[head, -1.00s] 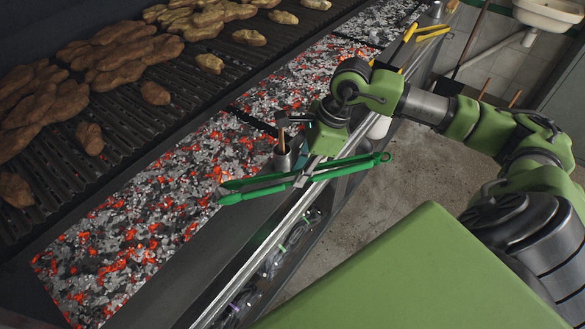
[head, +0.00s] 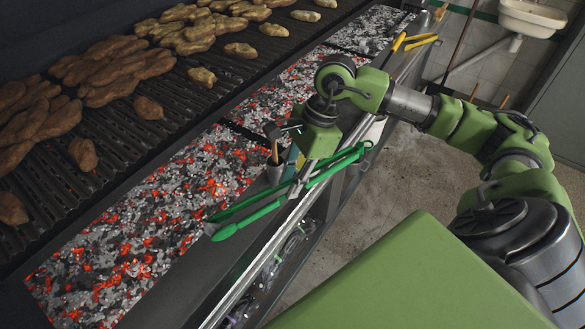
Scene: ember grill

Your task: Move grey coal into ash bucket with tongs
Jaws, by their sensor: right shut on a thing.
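My right gripper (head: 298,184) is shut on the green tongs (head: 325,175) and holds them over the grill's front ledge. The tongs slant from upper right to lower left. Their two arms are spread apart, and their tips are by the front edge of the coal bed (head: 150,235). I see no coal between the tips. Grey and glowing orange coals are mixed in the bed, and I cannot single out one grey coal. I cannot make out an ash bucket. My left gripper is out of view.
Meat pieces (head: 128,80) lie on the grate behind the coals. Yellow-handled tools (head: 420,42) are farther along the ledge. A white sink (head: 532,18) is at the back right.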

